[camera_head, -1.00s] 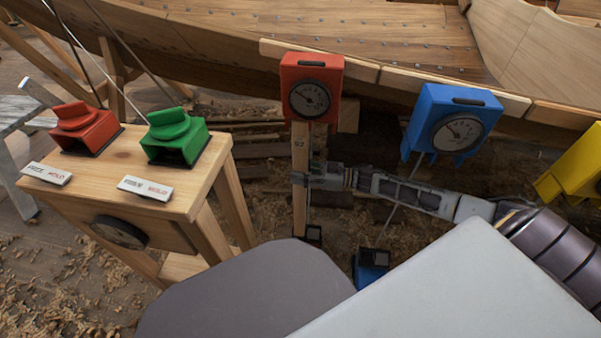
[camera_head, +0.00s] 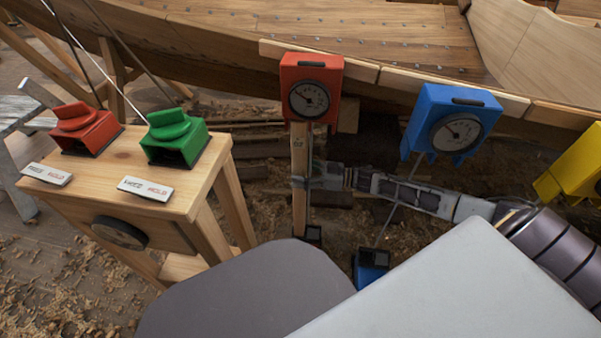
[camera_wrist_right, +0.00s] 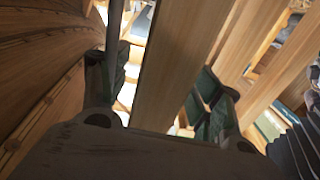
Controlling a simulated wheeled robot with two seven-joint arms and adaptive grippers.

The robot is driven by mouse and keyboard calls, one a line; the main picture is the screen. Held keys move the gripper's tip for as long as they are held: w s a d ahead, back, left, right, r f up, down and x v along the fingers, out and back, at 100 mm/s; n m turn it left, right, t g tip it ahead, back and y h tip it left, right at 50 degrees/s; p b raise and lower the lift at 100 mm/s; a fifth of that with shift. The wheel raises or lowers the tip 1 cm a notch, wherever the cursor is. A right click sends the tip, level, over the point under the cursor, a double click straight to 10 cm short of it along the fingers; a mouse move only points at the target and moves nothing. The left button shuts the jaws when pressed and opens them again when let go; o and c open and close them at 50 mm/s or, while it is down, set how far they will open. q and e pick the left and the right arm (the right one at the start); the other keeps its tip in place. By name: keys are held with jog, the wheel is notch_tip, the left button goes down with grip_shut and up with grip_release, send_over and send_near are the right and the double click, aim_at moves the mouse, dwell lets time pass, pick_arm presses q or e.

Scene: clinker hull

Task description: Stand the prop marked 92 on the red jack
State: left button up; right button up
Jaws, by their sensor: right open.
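The prop marked 92 (camera_head: 300,160) is a pale wooden post. It stands upright below a red box with a dial gauge (camera_head: 311,90), its foot on a small dark-topped jack (camera_head: 309,234). The jack's lower part and colour are hidden behind my body. My right gripper (camera_head: 301,181) is open around the prop at mid-height. In the right wrist view the prop (camera_wrist_right: 182,62) passes between the two spread fingers, with gaps visible on both sides. My left gripper is out of view.
A blue gauge box (camera_head: 453,122) hangs right of the prop, above a blue jack (camera_head: 371,266). A yellow box (camera_head: 575,165) is at the right edge. A wooden stand (camera_head: 185,190) with red (camera_head: 87,130) and green (camera_head: 176,138) switches is left. The hull (camera_head: 350,35) runs behind.

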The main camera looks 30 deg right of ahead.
jog(key=shift+f, duration=0.1)
jog(key=v, duration=0.7)
jog(key=shift+s+d, duration=0.2)
dwell(0.3)
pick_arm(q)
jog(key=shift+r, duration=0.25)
pick_arm(e)
jog(key=shift+s+a, duration=0.1)
pick_arm(q)
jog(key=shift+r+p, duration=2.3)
jog(key=shift+p, duration=0.2)
pick_arm(e)
jog(key=shift+s+a, duration=0.7)
jog(key=shift+s, duration=0.2)
jog(key=shift+s+a, duration=0.65)
jog(key=shift+s, duration=0.25)
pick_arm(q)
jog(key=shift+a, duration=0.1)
pick_arm(e)
jog(key=shift+s+a, duration=0.15)
